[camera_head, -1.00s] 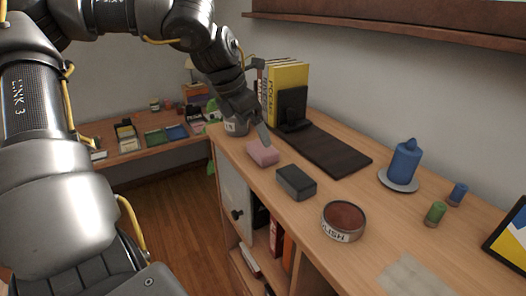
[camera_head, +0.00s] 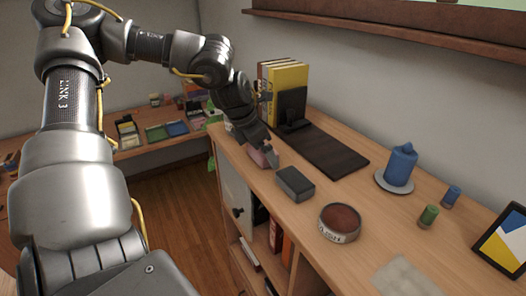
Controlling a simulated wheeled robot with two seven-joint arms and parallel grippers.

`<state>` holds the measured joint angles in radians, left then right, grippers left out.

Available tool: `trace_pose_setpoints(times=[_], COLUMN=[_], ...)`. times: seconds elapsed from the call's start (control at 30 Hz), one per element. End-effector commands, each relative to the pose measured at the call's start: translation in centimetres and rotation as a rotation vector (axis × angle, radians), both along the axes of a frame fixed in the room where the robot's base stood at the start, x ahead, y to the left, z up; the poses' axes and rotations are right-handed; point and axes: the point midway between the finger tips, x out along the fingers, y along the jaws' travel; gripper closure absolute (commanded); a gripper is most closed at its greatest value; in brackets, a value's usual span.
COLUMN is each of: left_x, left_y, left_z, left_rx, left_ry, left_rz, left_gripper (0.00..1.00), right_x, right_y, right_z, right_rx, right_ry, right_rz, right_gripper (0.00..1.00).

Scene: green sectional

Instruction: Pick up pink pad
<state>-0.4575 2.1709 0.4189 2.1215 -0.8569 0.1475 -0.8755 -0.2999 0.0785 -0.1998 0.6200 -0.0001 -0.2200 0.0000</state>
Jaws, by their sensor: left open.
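The pink pad (camera_head: 256,157) lies on the wooden cabinet top near its front left edge. My left gripper (camera_head: 268,158) comes in from the left and is down at the pad. One finger shows in front of the pad's right part and hides some of it. The jaws are open; whether a finger touches the pad cannot be told. My right gripper is not in view.
A dark grey block (camera_head: 295,184) sits just right of the pad. A round tin (camera_head: 339,223), a blue candle on a plate (camera_head: 393,187) and small green (camera_head: 428,216) and blue cylinders stand further right. Books (camera_head: 283,77) and a black bookend (camera_head: 291,106) stand behind.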

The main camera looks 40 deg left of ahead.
Motion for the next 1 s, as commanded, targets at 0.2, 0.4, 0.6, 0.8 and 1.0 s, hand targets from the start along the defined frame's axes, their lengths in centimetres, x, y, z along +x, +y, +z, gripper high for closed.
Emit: trace_pose_setpoints(times=[0.2,0.4,0.6,0.8,1.0], left_x=[0.0,0.0,0.0,0.1,0.1], left_y=[0.0,0.0,0.0,0.0,0.0], left_z=[0.0,0.0,0.0,1.3,5.2], left_rx=[0.000,0.000,0.000,0.002,0.003], left_ry=[0.000,0.000,0.000,-0.006,-0.007], left_rz=[0.000,0.000,0.000,0.000,0.001], left_gripper=[0.09,0.35,0.44,0.44,0.44], right_x=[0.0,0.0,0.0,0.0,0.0], right_y=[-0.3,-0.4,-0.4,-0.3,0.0], right_z=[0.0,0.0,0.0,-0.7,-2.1], right_rx=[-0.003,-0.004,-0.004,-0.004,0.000], right_ry=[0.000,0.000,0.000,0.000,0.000], right_rz=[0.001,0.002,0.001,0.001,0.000], right_gripper=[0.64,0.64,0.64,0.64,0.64])
